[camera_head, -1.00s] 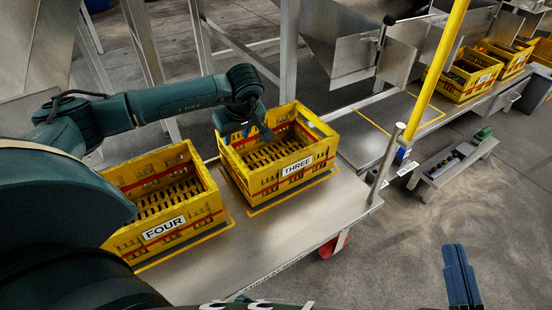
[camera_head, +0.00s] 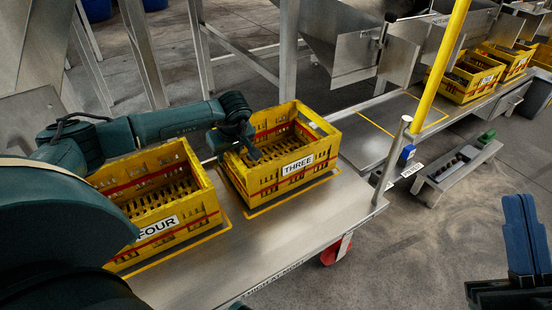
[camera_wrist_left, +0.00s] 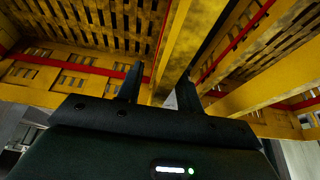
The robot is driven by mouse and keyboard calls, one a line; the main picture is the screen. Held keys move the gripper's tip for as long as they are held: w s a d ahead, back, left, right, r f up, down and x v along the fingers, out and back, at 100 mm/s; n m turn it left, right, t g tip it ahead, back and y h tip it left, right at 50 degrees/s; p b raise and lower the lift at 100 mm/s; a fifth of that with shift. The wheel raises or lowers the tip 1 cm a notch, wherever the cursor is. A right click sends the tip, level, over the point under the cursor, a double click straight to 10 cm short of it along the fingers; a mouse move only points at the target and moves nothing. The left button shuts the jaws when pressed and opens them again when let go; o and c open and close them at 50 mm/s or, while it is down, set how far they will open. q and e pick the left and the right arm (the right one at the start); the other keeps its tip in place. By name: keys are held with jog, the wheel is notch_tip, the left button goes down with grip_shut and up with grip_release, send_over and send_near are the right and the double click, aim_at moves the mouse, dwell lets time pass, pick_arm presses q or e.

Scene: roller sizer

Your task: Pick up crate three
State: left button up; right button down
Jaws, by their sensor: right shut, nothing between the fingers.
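Crate three (camera_head: 268,181) is a yellow slatted crate with a red stripe and a THREE label, upright on a metal bench. My left gripper (camera_head: 252,154) is at its left side, at the rim nearest crate four. In the left wrist view, the left gripper's two dark fingers (camera_wrist_left: 158,88) are spread apart, with yellow crate rims running close by and between them. Whether they touch the rim cannot be told. My right gripper (camera_head: 522,215), with blue fingers together, is shut and empty at the lower right, far from the crate.
Crate four (camera_head: 205,205) stands just left of crate three, with a narrow gap. The metal bench (camera_head: 290,225) is bare in front. A metal post (camera_head: 392,160) and a yellow pole (camera_head: 440,75) stand at right. More yellow crates (camera_head: 462,84) sit farther back.

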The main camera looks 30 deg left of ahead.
pick_arm(q)
jog(key=shift+f, duration=0.25)
dwell(0.6)
jog(key=shift+c, duration=0.5)
grip_shut()
jog(key=shift+r, duration=0.1)
